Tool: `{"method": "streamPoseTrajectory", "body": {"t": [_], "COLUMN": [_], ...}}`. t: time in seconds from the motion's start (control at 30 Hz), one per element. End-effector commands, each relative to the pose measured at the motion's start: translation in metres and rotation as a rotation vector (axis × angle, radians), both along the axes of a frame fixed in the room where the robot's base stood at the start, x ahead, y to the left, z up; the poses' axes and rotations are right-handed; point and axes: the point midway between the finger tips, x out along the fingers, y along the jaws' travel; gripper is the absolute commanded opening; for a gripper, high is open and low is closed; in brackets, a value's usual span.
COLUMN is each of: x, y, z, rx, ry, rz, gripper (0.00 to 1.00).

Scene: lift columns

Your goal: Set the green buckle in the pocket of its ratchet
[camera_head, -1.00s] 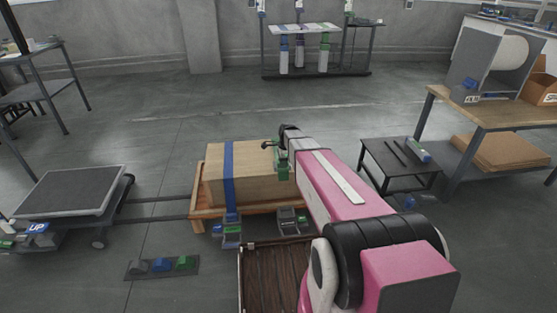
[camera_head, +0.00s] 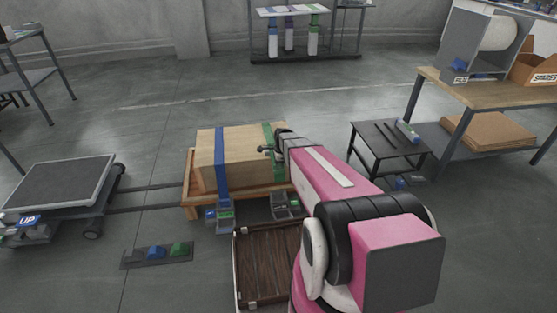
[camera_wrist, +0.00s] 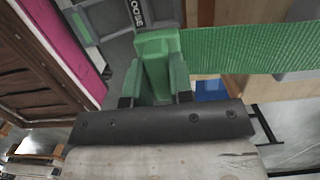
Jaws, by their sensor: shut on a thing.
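My gripper (camera_wrist: 155,99) is shut on the green buckle (camera_wrist: 154,62), which stands up between its fingers in the wrist view. The green strap (camera_wrist: 250,48) runs right from the buckle; in the head view it lies over the wooden crate (camera_head: 242,160). A grey ratchet (camera_wrist: 118,22) with partly visible lettering is just beyond the buckle in the wrist view. In the head view the grey and green ratchet (camera_head: 285,207) sits at the crate's near side. I cannot tell whether the buckle touches its pocket.
A blue strap (camera_head: 221,165) crosses the crate to a second ratchet (camera_head: 219,214) at left. A lift cart (camera_head: 62,183) stands far left. A floor strip (camera_head: 130,261) holds coloured blocks. A low black table (camera_head: 375,148) is at right.

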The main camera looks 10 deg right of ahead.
Motion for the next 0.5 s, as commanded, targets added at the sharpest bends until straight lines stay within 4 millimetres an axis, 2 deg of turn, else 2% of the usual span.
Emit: {"method": "streamPoseTrajectory", "body": {"t": [0.5], "x": [0.001], "y": [0.000], "z": [-0.067], "rx": [0.000], "ry": [0.001], "rz": [0.000], "gripper": [0.00]}}
